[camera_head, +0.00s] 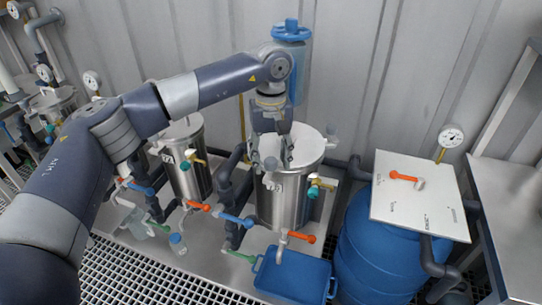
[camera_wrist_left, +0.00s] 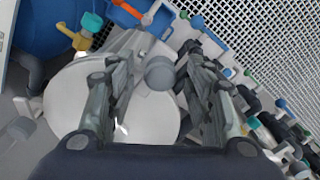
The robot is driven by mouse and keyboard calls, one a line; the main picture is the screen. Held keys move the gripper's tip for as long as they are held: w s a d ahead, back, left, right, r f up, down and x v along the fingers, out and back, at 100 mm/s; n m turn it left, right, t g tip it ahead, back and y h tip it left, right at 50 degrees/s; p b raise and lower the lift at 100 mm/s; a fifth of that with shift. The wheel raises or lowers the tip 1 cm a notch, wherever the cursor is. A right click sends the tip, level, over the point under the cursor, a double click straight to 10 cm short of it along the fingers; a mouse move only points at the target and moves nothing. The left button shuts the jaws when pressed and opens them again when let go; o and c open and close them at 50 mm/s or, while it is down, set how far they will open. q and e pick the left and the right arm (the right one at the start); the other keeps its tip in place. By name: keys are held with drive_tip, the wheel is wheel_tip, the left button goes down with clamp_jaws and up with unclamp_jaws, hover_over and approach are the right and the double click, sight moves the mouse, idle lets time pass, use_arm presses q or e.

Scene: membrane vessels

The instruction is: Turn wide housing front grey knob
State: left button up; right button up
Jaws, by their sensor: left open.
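The wide housing (camera_head: 283,207) is a steel cylinder with a pale round lid (camera_head: 309,143), in the middle of the head view. Its front grey knob (camera_head: 270,163) sits at the lid's near edge. My left gripper (camera_head: 272,160) points down over this edge with its fingers apart. In the left wrist view, the lid (camera_wrist_left: 75,110) lies below the fingers. The grey knob (camera_wrist_left: 160,73) shows between the two fingers of the left gripper (camera_wrist_left: 160,62), with gaps on both sides. Whether the fingers reach down to its height is hard to tell. My right gripper is not in view.
Another grey knob (camera_head: 331,134) stands at the lid's right edge. A narrower steel housing (camera_head: 187,170) is to the left. Orange-handled (camera_head: 301,236) and blue-handled (camera_head: 236,219) valves, a blue tub (camera_head: 293,276) and a blue barrel (camera_head: 375,240) with a white board (camera_head: 420,215) crowd the surroundings.

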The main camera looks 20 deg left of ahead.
sight(271, 160)
use_arm(q)
wheel_tip(271, 160, up, 12)
idle(0.5)
drive_tip(key=shift+f, duration=0.1)
idle(0.9)
